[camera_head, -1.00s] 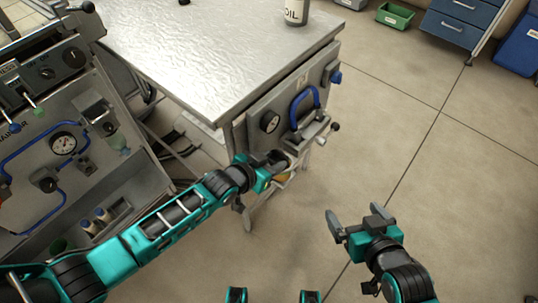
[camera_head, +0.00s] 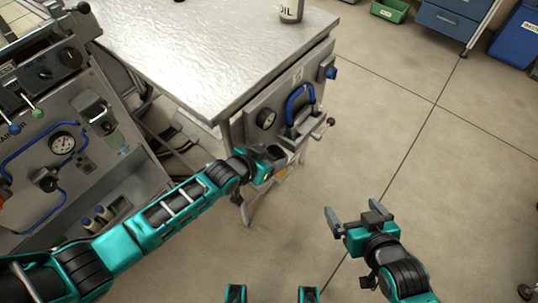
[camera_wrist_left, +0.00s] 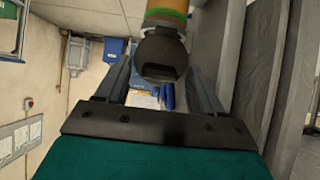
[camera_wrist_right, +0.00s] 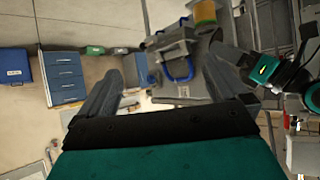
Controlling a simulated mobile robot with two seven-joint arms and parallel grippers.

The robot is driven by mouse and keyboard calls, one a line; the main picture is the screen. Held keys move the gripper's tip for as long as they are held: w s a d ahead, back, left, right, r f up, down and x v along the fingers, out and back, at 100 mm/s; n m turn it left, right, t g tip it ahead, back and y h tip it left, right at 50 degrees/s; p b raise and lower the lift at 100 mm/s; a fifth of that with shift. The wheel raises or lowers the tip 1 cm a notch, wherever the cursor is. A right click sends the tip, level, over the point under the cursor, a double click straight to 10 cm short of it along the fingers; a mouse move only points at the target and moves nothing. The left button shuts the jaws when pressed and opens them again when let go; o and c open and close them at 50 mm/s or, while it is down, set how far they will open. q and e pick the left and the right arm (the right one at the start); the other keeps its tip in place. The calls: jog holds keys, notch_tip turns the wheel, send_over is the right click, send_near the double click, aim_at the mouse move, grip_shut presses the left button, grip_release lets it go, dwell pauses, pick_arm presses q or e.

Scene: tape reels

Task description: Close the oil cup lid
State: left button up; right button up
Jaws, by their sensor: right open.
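The oil cup (camera_wrist_left: 166,14), with amber and green bands, is at the top of the left wrist view. A dark rounded piece (camera_wrist_left: 160,55), seemingly its lid, adjoins it; I cannot tell its exact angle. My left gripper (camera_wrist_left: 162,88) is open, with this dark piece between or just beyond its fingers, not clearly gripped. In the head view my left gripper (camera_head: 277,158) is at the front of the metal stand, hiding most of the cup (camera_head: 281,173). The cup also shows in the right wrist view (camera_wrist_right: 205,13). My right gripper (camera_head: 352,218) is open and empty over the floor.
The cup is below a panel with a blue handle (camera_head: 299,103), a gauge (camera_head: 265,118) and a ball-ended lever (camera_head: 330,121). A metal table (camera_head: 215,55) carries an oil container (camera_head: 291,11). A machine with gauges (camera_head: 62,143) is at left.

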pick_arm(q)
jog(key=shift+r, duration=0.1)
jog(key=shift+s+a+r, duration=0.15)
jog(key=shift+s, duration=0.05)
jog(key=p+v, duration=0.4)
jog(key=v, duration=0.8)
jog(key=shift+s+a, duration=0.1)
